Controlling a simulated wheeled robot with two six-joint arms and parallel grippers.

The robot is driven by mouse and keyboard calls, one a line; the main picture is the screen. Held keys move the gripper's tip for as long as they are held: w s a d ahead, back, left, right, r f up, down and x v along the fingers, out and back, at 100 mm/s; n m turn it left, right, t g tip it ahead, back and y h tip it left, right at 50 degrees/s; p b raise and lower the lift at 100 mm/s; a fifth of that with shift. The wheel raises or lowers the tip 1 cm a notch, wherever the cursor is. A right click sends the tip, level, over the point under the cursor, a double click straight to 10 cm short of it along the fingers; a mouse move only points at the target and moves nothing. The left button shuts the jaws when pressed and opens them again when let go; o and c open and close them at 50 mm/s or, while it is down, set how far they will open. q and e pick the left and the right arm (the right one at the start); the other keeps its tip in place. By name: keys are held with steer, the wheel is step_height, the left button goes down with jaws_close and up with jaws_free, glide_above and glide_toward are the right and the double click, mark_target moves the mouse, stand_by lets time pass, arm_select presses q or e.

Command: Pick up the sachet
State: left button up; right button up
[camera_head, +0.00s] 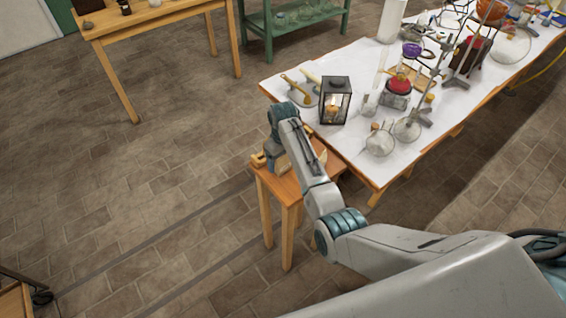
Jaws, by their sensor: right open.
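My right arm reaches in from the right, and its gripper (272,160) is low over a small wooden stool (290,190). The gripper is open; its fingertips are partly hidden by the wrist and too small to make out well. I cannot pick out the sachet for certain. A small yellowish thing (258,160) shows at the stool's left edge beside the gripper, and a pale tan thing (321,157) shows just right of the forearm. My left gripper is not in view.
A long white-topped table (350,155) stands behind the stool, with a black lantern (335,100), glass flasks (380,141) and metal stands. A wooden table (160,18) and a green shelf (295,22) stand at the back.

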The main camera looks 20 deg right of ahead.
steer(key=shift+f, duration=1.3)
steer(key=c, duration=1)
steer(key=shift+c, duration=0.2)
steer(key=shift+r+p, duration=0.15)
steer(key=shift+p, duration=0.15)
